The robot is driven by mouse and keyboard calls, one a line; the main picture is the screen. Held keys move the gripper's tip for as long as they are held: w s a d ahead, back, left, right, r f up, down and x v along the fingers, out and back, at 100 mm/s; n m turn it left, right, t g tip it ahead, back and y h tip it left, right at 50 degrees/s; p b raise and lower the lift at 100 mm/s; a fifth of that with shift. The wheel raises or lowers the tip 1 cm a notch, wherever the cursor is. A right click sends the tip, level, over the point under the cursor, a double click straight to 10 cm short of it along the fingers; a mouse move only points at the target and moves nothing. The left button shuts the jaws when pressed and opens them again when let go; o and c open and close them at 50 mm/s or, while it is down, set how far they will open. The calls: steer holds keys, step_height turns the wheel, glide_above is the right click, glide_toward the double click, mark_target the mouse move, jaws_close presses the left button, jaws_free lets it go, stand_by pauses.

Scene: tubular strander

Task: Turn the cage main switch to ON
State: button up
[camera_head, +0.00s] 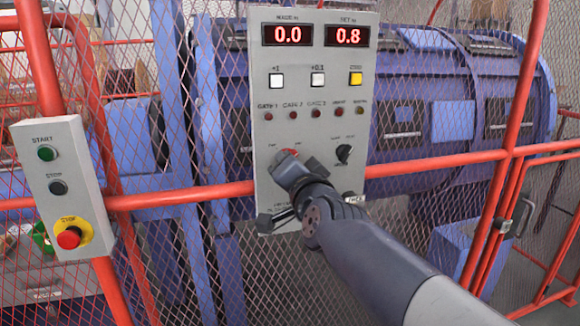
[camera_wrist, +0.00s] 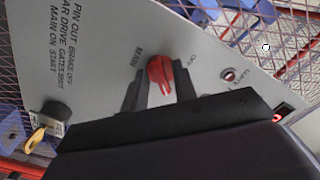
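The grey control panel (camera_head: 330,100) hangs on the mesh cage and carries the main switch, a red knob. In the head view, only a bit of the red knob (camera_head: 290,152) shows behind my gripper (camera_head: 285,165). In the wrist view, the red knob (camera_wrist: 160,74) sits by the lettering "MAIN", with "OFF" printed to its upper right. Its narrow handle points down in the picture, toward my gripper. My gripper's two dark fingers (camera_wrist: 158,88) stand apart on either side of the knob, with some grey panel showing between them. Firm contact cannot be made out.
The panel's displays read 0.0 and 0.8. A black selector knob (camera_head: 344,153) sits to the right, and a yellow key (camera_wrist: 36,138) shows in the wrist view. A start/stop box (camera_head: 65,190) with a red stop button is at left. Red rails (camera_head: 440,163) cross the cage.

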steer(key=shift+o, duration=0.3)
steer(key=shift+s, duration=0.1)
steer(key=p+v, duration=0.3)
steer(key=v, duration=0.7)
steer(key=shift+s, duration=0.3)
steer(key=shift+w+d, duration=0.1)
steer(key=b+x, duration=0.3)
steer(key=x, duration=0.7)
steer(key=shift+w, duration=0.3)
steer(key=shift+s, duration=0.1)
